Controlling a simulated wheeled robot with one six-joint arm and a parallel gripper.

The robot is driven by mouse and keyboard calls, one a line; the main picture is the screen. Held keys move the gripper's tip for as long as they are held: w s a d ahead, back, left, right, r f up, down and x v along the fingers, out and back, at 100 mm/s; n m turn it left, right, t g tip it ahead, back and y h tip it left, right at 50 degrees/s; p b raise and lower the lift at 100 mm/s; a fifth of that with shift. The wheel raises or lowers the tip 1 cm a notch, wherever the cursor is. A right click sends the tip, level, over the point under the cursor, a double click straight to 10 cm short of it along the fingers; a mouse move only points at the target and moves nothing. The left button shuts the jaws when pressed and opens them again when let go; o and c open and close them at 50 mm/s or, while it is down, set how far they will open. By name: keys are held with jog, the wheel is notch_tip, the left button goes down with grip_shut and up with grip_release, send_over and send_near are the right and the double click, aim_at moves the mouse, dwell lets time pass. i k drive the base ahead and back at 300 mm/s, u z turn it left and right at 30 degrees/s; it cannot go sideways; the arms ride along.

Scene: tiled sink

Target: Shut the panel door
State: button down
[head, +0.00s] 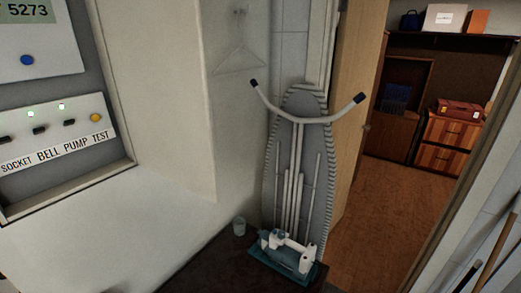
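A plain white slab (155,90) stands just right of the frame. It looks like the panel door swung open, but I cannot tell it surely from the wall. No handle shows on it. My gripper is not in view.
An ironing board (270,165) leans on the wall right of the panel. A wooden door (352,110) stands open to a room with drawers (450,145).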

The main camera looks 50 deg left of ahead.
aim_at(155, 48)
jog(key=i, duration=0.9)
jog(key=u, duration=3.25)
jog(key=i, duration=0.5)
jog(key=u, duration=0.05)
